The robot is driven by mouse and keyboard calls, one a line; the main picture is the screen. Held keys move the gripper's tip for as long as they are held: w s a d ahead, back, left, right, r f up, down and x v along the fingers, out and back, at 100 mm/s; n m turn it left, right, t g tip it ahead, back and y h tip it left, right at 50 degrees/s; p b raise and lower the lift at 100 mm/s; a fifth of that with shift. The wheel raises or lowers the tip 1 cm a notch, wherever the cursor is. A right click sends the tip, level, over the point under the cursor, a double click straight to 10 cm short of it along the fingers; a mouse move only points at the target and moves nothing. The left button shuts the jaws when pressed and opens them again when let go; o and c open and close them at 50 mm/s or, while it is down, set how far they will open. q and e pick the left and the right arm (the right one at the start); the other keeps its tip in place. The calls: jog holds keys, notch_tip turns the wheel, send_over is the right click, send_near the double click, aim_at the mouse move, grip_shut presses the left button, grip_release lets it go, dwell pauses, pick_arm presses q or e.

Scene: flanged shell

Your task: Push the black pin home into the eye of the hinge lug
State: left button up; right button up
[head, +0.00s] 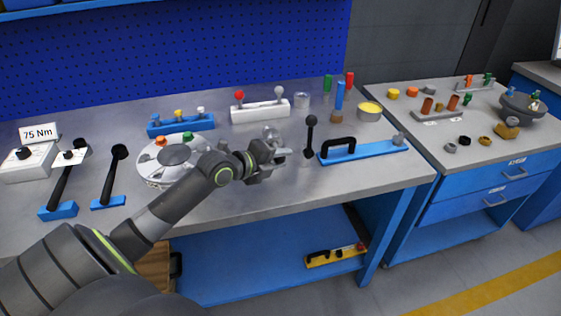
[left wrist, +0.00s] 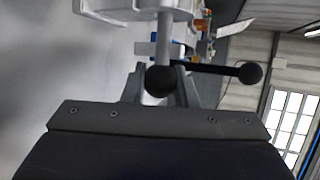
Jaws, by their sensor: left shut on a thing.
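My left gripper (head: 284,153) reaches over the middle of the bench, pointing right. In the left wrist view its fingers (left wrist: 162,85) are shut at a black ball end (left wrist: 160,79), with a grey rod (left wrist: 175,38) behind it running towards a white part (left wrist: 135,8). A black bar with a ball (left wrist: 250,72) extends sideways there. In the head view an upright black ball-topped lever (head: 311,121) stands just right of the fingertips. The fingers hide the grip itself. I cannot make out the lug's eye or how deep any pin sits. My right gripper is out of view.
A round white flanged part (head: 150,178) lies beside my forearm. A white block with red and grey knobs (head: 260,112) stands behind the gripper. A blue bar with a black handle (head: 375,150) lies to the right. The bench front below the gripper is clear.

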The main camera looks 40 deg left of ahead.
aim_at(276, 146)
pick_arm(q)
jog(key=shift+w+a+b, duration=0.6)
jog(key=shift+a+b, duration=0.15)
jog(key=shift+b, duration=0.1)
jog(key=shift+w+a, duration=0.15)
jog(key=shift+w+a+b, duration=0.2)
jog(key=shift+b, duration=0.3)
jog(key=shift+w+a, duration=0.1)
jog(key=shift+w+a+b, duration=0.1)
jog(key=shift+a+b, duration=0.05)
jog(key=shift+b, duration=0.15)
jog(key=shift+w+a+b, duration=0.2)
jog(key=shift+a+b, duration=0.05)
jog(key=shift+b, duration=0.05)
jog(key=o, duration=1.1)
jog(key=shift+r, duration=0.1)
jog(key=shift+s, duration=0.1)
